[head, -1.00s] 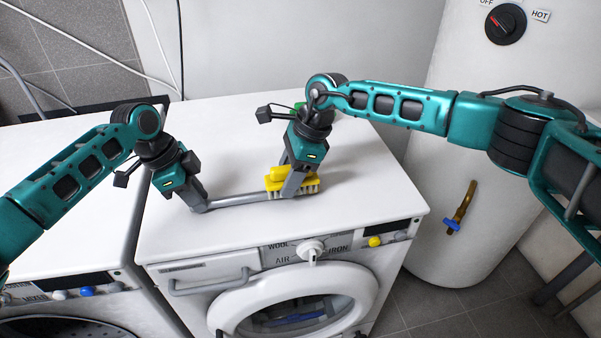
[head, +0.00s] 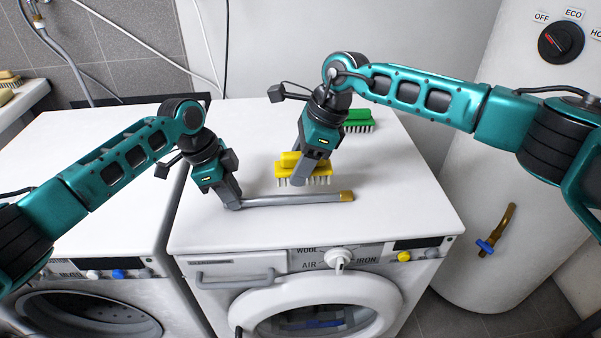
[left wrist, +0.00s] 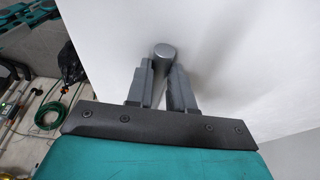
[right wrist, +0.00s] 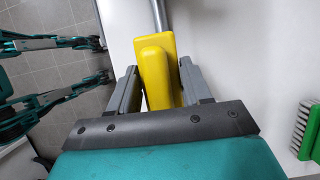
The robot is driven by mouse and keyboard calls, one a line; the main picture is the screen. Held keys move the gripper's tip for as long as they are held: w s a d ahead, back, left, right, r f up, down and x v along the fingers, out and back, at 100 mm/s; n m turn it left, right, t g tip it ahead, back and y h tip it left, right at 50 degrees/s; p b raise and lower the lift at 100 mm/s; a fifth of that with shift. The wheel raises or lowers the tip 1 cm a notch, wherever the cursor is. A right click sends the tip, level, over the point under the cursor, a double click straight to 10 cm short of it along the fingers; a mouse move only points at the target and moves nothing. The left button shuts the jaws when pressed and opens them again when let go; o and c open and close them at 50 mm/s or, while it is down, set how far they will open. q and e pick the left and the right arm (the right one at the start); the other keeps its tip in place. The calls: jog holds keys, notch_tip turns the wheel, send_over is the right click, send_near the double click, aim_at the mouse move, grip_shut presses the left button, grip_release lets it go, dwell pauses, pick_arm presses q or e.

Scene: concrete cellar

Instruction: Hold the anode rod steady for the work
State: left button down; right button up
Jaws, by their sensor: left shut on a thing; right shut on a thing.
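The anode rod (head: 290,199) is a long grey rod with a brass-coloured right end, lying level just over the white washing machine top. My left gripper (head: 234,204) is shut on its left end; the rod's round end (left wrist: 165,52) shows between the fingers in the left wrist view. My right gripper (head: 297,180) is shut on a yellow brush (head: 287,163), whose body (right wrist: 153,70) fills the jaws in the right wrist view. The brush's pale bristles point down close to the rod's middle. I cannot tell whether they touch it.
A green brush (head: 359,119) lies at the back right of the machine top (head: 410,190). A second washer (head: 90,140) stands at left. A white boiler (head: 490,140) with a dial (head: 561,42) and blue-handled tap (head: 485,247) stands at right. The front right top is clear.

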aim_at(299, 153)
jog(key=shift+r, duration=1.55)
pick_arm(q)
jog(key=c, duration=0.9)
grip_release()
